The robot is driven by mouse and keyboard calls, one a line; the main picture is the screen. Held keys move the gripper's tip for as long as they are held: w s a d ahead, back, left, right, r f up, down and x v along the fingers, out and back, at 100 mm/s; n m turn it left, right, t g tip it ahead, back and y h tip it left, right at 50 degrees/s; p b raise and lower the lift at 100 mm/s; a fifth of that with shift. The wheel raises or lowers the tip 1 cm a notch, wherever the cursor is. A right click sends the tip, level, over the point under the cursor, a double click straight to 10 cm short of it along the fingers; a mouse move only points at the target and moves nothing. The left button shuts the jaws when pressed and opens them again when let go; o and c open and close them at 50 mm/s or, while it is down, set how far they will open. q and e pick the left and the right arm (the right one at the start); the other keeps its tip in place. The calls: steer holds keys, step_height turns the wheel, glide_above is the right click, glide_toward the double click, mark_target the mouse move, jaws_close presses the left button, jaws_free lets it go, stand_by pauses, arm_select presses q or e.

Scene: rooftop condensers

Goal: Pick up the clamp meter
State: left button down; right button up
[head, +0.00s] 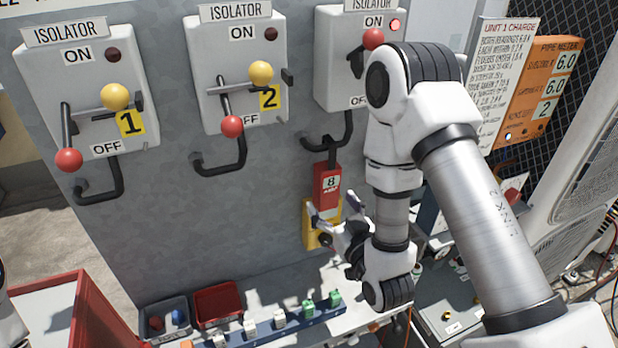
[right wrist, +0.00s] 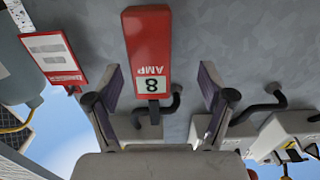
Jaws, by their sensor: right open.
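The clamp meter is a red block (head: 326,184) with a white "8 AMP" face. It hangs at the black looped bar below the third isolator, its black upper end at the bar. A yellow piece (head: 310,234) shows just below it; I cannot tell if it belongs to the meter. My right gripper (head: 331,210) is open in front of the meter's lower part. In the right wrist view the red meter (right wrist: 148,45) appears upside down between the two spread fingers (right wrist: 163,82), with gaps on both sides. My left gripper is out of view.
Isolator boxes 1 (head: 85,80) and 2 (head: 235,65) have projecting levers on the grey panel. A bench below carries a dark bin (head: 165,303), a red bin (head: 217,300) and a blue strip (head: 265,328) of small blocks. An orange board (head: 542,85) stands right.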

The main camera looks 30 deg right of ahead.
mark_target(331, 189)
steer(key=shift+d+r, duration=0.25)
steer(key=shift+r, duration=0.05)
steer(key=d+b, duration=0.1)
steer(key=b, duration=0.3)
steer(key=shift+w+d+f, duration=0.1)
steer(key=shift+w+f, duration=0.05)
steer(key=shift+f, duration=0.25)
steer(key=b, duration=0.1)
steer(key=w+b, duration=0.1)
steer(key=b, duration=0.1)
steer(key=shift+w+a, duration=0.3)
steer(key=shift+w+a+r, duration=0.15)
steer(key=shift+w+r, duration=0.05)
steer(key=shift+w, duration=0.05)
steer(key=shift+w+r, duration=0.15)
steer(key=shift+r, duration=0.1)
steer(key=shift+w+d+r+p, duration=0.1)
steer(key=shift+w+d+p, duration=0.1)
steer(key=shift+w+p, duration=0.45)
steer(key=shift+w+d+r+p, duration=0.1)
steer(key=shift+w+d+p, duration=0.1)
steer(key=shift+w+p, duration=0.35)
steer(key=shift+w+f, duration=0.2)
steer(key=shift+w, duration=0.35)
steer(key=shift+w+f, duration=0.15)
steer(key=shift+w, duration=0.4)
steer(key=shift+a, duration=0.1)
steer(key=c, duration=1.4)
